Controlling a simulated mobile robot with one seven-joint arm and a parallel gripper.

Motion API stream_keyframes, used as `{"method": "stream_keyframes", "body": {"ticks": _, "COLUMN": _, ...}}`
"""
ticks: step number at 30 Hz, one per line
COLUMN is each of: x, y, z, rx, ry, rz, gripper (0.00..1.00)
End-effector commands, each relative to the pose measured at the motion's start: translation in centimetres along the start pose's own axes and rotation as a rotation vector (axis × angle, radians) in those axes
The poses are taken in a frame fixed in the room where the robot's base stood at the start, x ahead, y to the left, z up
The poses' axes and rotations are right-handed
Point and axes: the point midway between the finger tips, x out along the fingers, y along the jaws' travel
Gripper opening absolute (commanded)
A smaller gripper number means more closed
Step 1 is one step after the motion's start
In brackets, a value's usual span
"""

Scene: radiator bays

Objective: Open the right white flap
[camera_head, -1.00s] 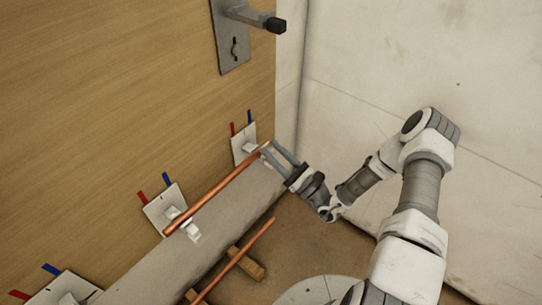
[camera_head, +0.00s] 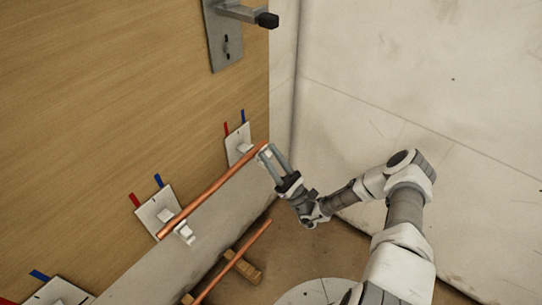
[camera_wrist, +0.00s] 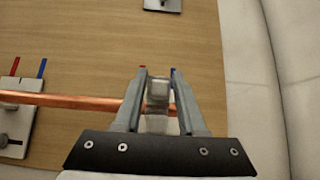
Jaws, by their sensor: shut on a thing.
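The right white flap (camera_wrist: 157,90) shows as a small white block between the two fingers in the wrist view. My gripper (camera_head: 265,152) is shut on it, at the right bracket (camera_head: 238,143) low on the wooden panel. A copper pipe (camera_head: 210,192) runs from the left bracket (camera_head: 152,208) up to the right bracket, and its right end lies close to my fingertips. In the wrist view the pipe (camera_wrist: 70,100) passes behind the left finger. My fingers hide part of the flap, so its exact angle is hard to tell.
Another white flap (camera_head: 184,234) hangs outward at the left bracket. A second copper pipe (camera_head: 232,262) lies on wooden blocks (camera_head: 247,272) on the floor. A third bracket (camera_head: 58,292) is at the lower left. A grey handle (camera_head: 225,35) is above, and a pale wall (camera_head: 420,80) stands to the right.

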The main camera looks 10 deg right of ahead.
Motion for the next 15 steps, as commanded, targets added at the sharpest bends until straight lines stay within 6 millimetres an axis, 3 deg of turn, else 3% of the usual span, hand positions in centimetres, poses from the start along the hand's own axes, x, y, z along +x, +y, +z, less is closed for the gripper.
{"method": "stream_keyframes", "body": {"ticks": 5, "x": 0.03, "y": -0.02, "z": -0.02, "rx": 0.0, "ry": 0.001, "rz": 0.0, "gripper": 0.0}}
{"method": "stream_keyframes", "body": {"ticks": 6, "x": 0.03, "y": -0.02, "z": -0.02, "rx": 0.0, "ry": 0.001, "rz": 0.0, "gripper": 0.41}}
{"method": "stream_keyframes", "body": {"ticks": 9, "x": 0.04, "y": -0.01, "z": -0.02, "rx": 0.0, "ry": 0.001, "rz": 0.0, "gripper": 0.57}}
{"method": "stream_keyframes", "body": {"ticks": 15, "x": 0.04, "y": 0.0, "z": -0.02, "rx": 0.0, "ry": 0.001, "rz": 0.0, "gripper": 0.57}}
